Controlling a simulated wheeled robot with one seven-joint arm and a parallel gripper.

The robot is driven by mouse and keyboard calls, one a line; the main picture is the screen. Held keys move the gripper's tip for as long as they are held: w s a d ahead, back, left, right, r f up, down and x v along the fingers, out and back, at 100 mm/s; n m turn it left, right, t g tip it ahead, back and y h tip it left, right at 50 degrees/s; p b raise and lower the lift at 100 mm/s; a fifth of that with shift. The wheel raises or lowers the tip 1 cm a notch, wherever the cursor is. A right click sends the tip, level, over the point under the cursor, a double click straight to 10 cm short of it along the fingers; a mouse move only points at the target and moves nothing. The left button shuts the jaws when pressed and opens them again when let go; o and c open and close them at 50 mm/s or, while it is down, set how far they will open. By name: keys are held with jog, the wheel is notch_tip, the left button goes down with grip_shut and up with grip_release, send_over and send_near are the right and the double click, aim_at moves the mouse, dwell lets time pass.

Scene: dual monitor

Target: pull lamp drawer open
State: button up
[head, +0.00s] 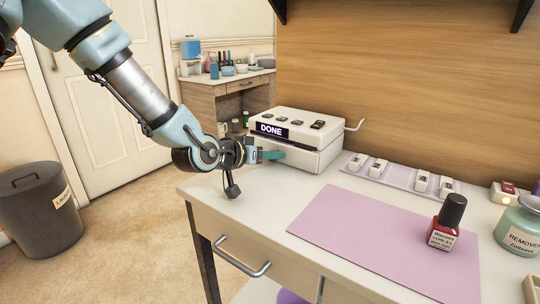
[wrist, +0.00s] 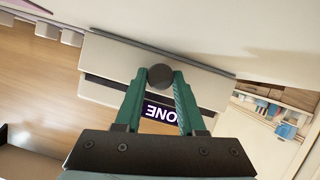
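The lamp (head: 308,121) is a white box with a dark display reading "DONE" and several buttons on top. It stands at the back left of the table. Its drawer (head: 304,157) is the lower white part; the drawer front (wrist: 110,61) also shows in the wrist view. I cannot tell whether the drawer is out at all. My gripper (head: 272,155) is at the drawer front. In the wrist view, its green fingers (wrist: 160,80) close on both sides of a dark round knob (wrist: 161,74) and appear to touch it. The display shows upside down between the fingers.
A pink mat (head: 375,235) with a red polish bottle (head: 445,225) lies on the white table. A pale tray (head: 400,178) with small items stands right of the lamp. A table drawer handle (head: 243,262) sticks out in front.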

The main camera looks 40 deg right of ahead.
grip_shut()
dwell(0.9)
